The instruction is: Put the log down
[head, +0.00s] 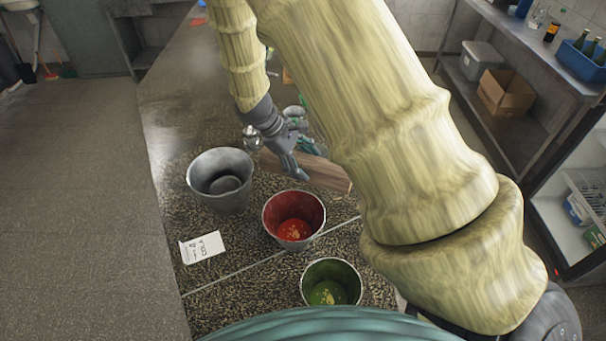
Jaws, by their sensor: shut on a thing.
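The log (325,174) is a brown, bark-sided piece of wood, seen in the head view near the middle of the counter. My gripper (296,172) is at the log's near side, with its grey fingers shut on it. The log lies level or nearly so. My arm hides part of its right end, and I cannot tell whether its underside touches the counter.
A grey metal bucket (205,193), a red-lined bucket (277,236) and a green-lined bucket (314,288) stand on the speckled counter (238,262) nearer me. A white note card (202,247) lies left. Small metal and green items sit behind the log. Shelves stand right.

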